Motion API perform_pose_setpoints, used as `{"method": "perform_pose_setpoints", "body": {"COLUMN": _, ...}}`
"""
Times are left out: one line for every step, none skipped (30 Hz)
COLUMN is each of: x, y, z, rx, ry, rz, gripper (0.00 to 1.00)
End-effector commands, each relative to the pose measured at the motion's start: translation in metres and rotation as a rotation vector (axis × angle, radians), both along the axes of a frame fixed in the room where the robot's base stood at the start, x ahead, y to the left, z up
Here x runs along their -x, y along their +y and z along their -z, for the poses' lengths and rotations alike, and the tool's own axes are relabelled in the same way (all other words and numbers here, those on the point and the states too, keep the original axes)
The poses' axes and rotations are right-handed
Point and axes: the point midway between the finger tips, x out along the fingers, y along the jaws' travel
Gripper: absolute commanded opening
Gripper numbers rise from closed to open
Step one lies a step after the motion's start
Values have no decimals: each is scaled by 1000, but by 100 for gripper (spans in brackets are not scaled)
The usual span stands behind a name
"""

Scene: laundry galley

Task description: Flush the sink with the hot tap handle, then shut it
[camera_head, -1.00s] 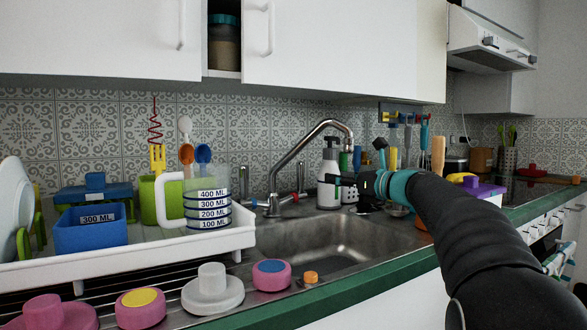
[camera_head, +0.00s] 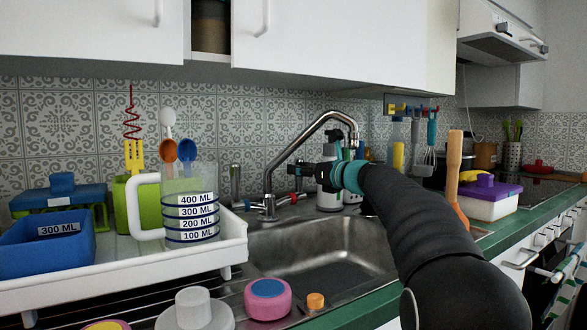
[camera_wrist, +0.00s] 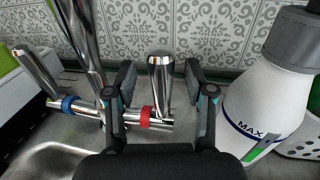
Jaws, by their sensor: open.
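The chrome tap (camera_head: 270,185) stands behind the sink (camera_head: 325,248), its spout arching right over the basin. The hot tap handle (camera_wrist: 160,78) is a chrome lever by a red ring (camera_wrist: 146,116); it points up. The cold handle (camera_wrist: 36,70), by a blue ring, leans left. My gripper (camera_wrist: 160,82) is open, with one finger on each side of the hot handle; I cannot tell whether either finger touches it. In the head view my gripper (camera_head: 302,170) is just right of the tap's base, partly hiding the hot handle. No running water shows.
A white spray bottle (camera_wrist: 265,95) stands close right of my gripper. A white dish rack (camera_head: 130,268) with a measuring jug (camera_head: 190,215) is left of the sink. A purple-lidded box (camera_head: 488,200) stands on the right counter. Cabinets hang above.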

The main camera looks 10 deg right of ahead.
Motion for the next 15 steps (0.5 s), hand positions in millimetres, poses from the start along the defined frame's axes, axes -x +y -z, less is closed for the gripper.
{"method": "perform_pose_setpoints", "body": {"x": -2, "y": 2, "z": 0, "rx": 0, "ry": 0, "rz": 1, "gripper": 54}}
{"method": "perform_pose_setpoints", "body": {"x": -3, "y": 2, "z": 0, "rx": 0, "ry": 0, "rz": 3, "gripper": 54}}
{"method": "perform_pose_setpoints", "body": {"x": -4, "y": 2, "z": 0, "rx": 0, "ry": 0, "rz": 5, "gripper": 54}}
{"method": "perform_pose_setpoints", "body": {"x": -4, "y": 3, "z": 0, "rx": 1, "ry": -1, "rz": 7, "gripper": 54}}
{"method": "perform_pose_setpoints", "body": {"x": -5, "y": 3, "z": 0, "rx": 1, "ry": -1, "rz": 8, "gripper": 54}}
{"method": "perform_pose_setpoints", "body": {"x": -5, "y": 3, "z": 0, "rx": 1, "ry": -1, "rz": 10, "gripper": 54}}
{"method": "perform_pose_setpoints", "body": {"x": -6, "y": 2, "z": 0, "rx": 1, "ry": -1, "rz": 11, "gripper": 54}}
{"method": "perform_pose_setpoints", "body": {"x": -6, "y": 2, "z": 0, "rx": 1, "ry": -1, "rz": 12, "gripper": 54}}
{"method": "perform_pose_setpoints", "body": {"x": -6, "y": 1, "z": 0, "rx": 1, "ry": -1, "rz": 13, "gripper": 54}}
{"method": "perform_pose_setpoints", "body": {"x": -6, "y": 1, "z": 0, "rx": 1, "ry": -1, "rz": 13, "gripper": 54}}
{"method": "perform_pose_setpoints", "body": {"x": -6, "y": 0, "z": 0, "rx": 1, "ry": -1, "rz": 14, "gripper": 54}}
{"method": "perform_pose_setpoints", "body": {"x": -6, "y": 0, "z": 0, "rx": 1, "ry": -1, "rz": 15, "gripper": 54}}
{"method": "perform_pose_setpoints", "body": {"x": -6, "y": -1, "z": 0, "rx": 1, "ry": -1, "rz": 15, "gripper": 54}}
{"method": "perform_pose_setpoints", "body": {"x": -6, "y": -1, "z": 0, "rx": 1, "ry": -1, "rz": 15, "gripper": 54}}
{"method": "perform_pose_setpoints", "body": {"x": -6, "y": -1, "z": 0, "rx": 1, "ry": -1, "rz": 16, "gripper": 54}}
